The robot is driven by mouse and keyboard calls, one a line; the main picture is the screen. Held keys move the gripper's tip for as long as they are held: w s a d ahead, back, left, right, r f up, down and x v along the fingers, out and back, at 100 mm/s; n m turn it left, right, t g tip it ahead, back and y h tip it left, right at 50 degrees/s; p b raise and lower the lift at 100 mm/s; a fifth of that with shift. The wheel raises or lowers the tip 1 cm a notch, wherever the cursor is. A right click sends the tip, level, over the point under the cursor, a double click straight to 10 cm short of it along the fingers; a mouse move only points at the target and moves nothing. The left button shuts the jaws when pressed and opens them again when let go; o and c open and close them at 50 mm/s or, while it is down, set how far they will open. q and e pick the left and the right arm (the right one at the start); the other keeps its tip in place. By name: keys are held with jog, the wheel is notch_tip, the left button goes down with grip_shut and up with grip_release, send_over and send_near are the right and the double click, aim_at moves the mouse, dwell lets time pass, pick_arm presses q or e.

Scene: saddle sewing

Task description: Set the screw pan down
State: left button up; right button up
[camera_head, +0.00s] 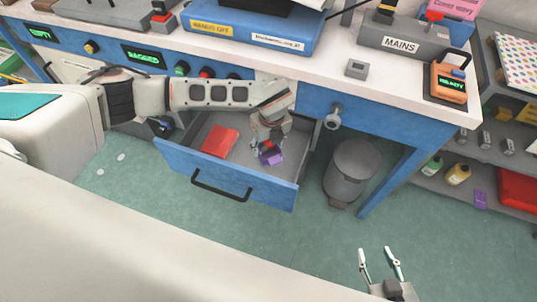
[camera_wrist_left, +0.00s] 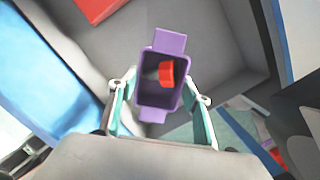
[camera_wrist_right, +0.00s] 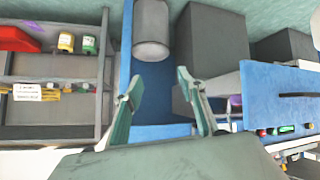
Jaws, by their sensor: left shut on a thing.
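The screw pan is a small purple tray (camera_head: 271,157) with a red piece (camera_wrist_left: 166,73) in it. My left gripper (camera_head: 268,143) is shut on the purple pan, with a finger on each side of it. The pan (camera_wrist_left: 160,42) also shows between the fingers in the left wrist view. It is over the open blue drawer (camera_head: 227,187), near its right end; I cannot tell whether it touches the drawer floor. My right gripper (camera_head: 379,264) is open and empty, low at the front right, away from the bench.
A red flat thing (camera_head: 220,141) lies in the drawer's left part. A grey bin (camera_head: 350,172) stands on the floor right of the drawer. The blue bench (camera_head: 374,122) overhangs the drawer. A shelf unit (camera_head: 460,150) with bottles stands at the right.

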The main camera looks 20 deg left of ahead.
aim_at(268, 153)
pick_arm(q)
jog(key=shift+f, duration=0.95)
notch_tip(268, 153, down, 4)
jog(key=shift+s+b, duration=0.15)
jog(key=shift+b, duration=0.7)
jog(key=shift+f, duration=0.25)
jog(key=shift+r, duration=0.2)
jog(key=shift+c, duration=0.4)
jog(key=shift+f, duration=0.1)
jog(key=o, duration=1.2)
jog(key=shift+c, duration=0.2)
jog(key=shift+o, duration=0.3)
pick_arm(e)
jog(key=shift+w+a+r, duration=0.1)
jog(key=shift+w+a, duration=0.2)
jog(key=shift+w, duration=0.15)
